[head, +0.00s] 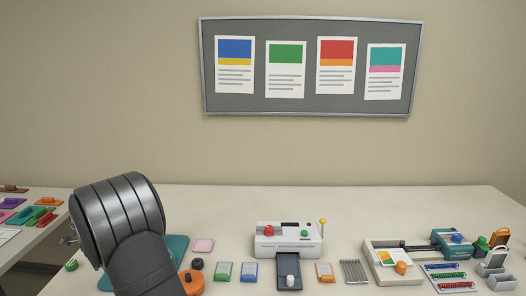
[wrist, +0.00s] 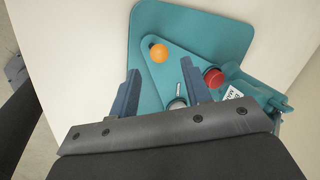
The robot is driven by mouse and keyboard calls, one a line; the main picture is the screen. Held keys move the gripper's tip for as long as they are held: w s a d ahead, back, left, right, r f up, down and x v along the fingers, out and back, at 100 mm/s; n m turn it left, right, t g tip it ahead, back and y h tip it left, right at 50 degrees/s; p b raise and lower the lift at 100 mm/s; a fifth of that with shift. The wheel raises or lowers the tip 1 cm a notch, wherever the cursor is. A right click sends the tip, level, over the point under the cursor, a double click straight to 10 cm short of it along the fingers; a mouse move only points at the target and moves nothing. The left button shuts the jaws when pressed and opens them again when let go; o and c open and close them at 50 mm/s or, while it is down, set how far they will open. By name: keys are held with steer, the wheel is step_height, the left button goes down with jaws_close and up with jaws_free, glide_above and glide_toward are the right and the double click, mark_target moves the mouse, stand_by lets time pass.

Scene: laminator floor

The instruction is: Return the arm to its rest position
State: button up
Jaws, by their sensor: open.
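My gripper (wrist: 160,70) shows in the wrist view with its two dark blue fingers apart and nothing held between them. Beyond the fingers is a teal device (wrist: 178,72) with an orange ball knob (wrist: 158,53), a red knob (wrist: 213,78) and a white label. It sits on a teal mat (wrist: 212,25). A small metal part beside the right finger is partly hidden. In the head view my dark arm stands at the lower left and hides most of the teal mat (head: 178,247); my fingers are not visible there.
A cream tray device (head: 380,268), a teal stapler-like tool (head: 452,242) and bead racks fill the right. A side table (head: 25,240) holds coloured pieces. The table's back strip is clear.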

steer(key=x, duration=0.4)
steer(key=shift+w+f, duration=0.15)
steer(key=shift+f, duration=0.25)
steer(key=shift+r, duration=0.1)
steer(key=v, duration=1.8)
steer(key=x, duration=1.7)
steer(key=shift+f, duration=0.3)
steer(key=shift+w+f, duration=0.15)
steer(key=shift+f, duration=0.15)
steer(key=shift+s+d+r+n+y, duration=0.1)
steer(key=shift+s+d+n+y, duration=0.35)
steer(key=shift+n, duration=0.55)
steer(key=shift+d, duration=0.1)
steer(key=shift+o, duration=0.3)
